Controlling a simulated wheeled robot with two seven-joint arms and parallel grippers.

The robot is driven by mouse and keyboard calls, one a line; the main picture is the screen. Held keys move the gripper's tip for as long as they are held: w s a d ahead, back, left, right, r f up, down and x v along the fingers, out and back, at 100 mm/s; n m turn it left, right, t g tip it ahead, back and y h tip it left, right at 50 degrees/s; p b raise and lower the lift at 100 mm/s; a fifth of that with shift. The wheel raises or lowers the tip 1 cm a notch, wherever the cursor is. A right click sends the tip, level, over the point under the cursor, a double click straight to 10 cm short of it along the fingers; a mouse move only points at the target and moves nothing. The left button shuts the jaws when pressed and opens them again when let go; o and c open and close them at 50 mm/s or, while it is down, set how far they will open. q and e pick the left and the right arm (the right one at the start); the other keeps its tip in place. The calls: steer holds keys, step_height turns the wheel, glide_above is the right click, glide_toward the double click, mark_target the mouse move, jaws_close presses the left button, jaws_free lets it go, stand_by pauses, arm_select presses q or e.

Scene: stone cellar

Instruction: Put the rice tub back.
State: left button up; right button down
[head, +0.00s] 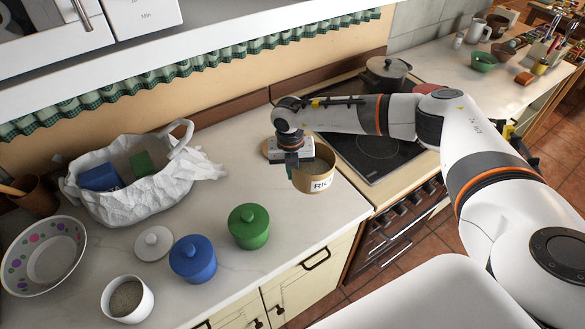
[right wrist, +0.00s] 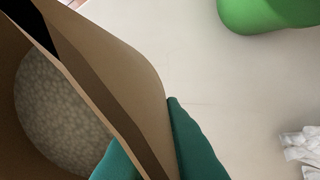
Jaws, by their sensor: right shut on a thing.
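In the right wrist view, teal fingertips (right wrist: 150,150) pinch the tub's wall (right wrist: 135,75) from both sides, and pale grains (right wrist: 60,115) show inside. The tub is roughly upright over the right part of the counter, left of the hob; I cannot tell whether its base touches the counter. My left gripper is not in view.
A tan round lid (head: 267,153) lies partly hidden behind my right gripper. Green (head: 249,227) and blue (head: 192,260) lidded tubs, a white lid (head: 153,244) and an open white tub (head: 126,299) stand left. A white bag (head: 120,198) and bowl (head: 42,257) are farther left. A pot (head: 386,73) stands on the hob (head: 372,143).

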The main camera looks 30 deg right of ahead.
steer(key=b, duration=0.5)
glide_above(293, 197)
steer(key=shift+w+f, duration=0.1)
steer(key=shift+f, duration=3.4)
steer(key=shift+f+b, duration=0.35)
steer(key=shift+f, duration=0.3)
steer(key=c, duration=1.5)
jaws_free()
steer(key=shift+o, duration=0.6)
steer(key=shift+o, duration=1.2)
steer(key=shift+r, duration=0.1)
steer(key=shift+r+p, duration=3.4)
steer(key=shift+r, duration=1.05)
